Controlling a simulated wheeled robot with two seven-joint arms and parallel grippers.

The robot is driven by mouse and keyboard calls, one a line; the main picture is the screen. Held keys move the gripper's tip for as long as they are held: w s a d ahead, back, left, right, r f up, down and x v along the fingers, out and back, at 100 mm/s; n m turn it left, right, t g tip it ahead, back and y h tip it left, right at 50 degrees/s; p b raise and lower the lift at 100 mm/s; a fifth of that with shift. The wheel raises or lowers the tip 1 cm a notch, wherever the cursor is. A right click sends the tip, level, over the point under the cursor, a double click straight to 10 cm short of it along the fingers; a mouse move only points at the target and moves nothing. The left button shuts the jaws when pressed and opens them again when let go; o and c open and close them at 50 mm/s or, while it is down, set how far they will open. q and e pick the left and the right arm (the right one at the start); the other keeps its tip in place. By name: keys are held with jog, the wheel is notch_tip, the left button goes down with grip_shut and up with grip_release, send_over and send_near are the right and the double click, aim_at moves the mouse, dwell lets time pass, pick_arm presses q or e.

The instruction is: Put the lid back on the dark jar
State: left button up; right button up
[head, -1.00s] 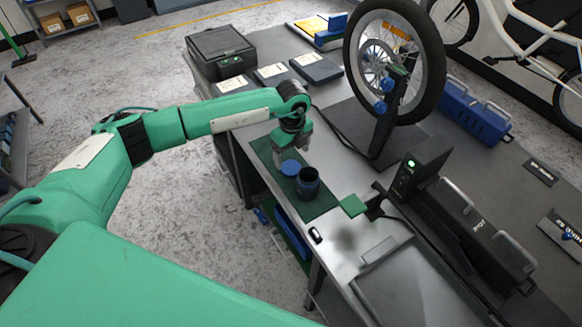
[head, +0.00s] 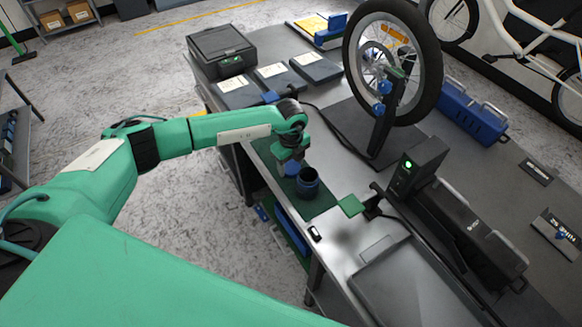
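The dark jar (head: 307,184) stands upright and open-topped on a green mat (head: 322,206) near the bench's left edge. My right gripper is not in view.
A wheel in a stand (head: 395,65) rises behind and right of the jar. A black box with a green light (head: 418,166), a green square piece (head: 350,205) and a shallow grey tray (head: 400,285) lie to the right. A black case (head: 222,52) is at the back left.

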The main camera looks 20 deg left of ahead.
aim_at(291, 167)
pick_arm(q)
jog(key=shift+c, duration=0.5)
jog(key=shift+r, duration=0.5)
notch_tip(291, 167, up, 19)
jog(key=b, duration=0.5)
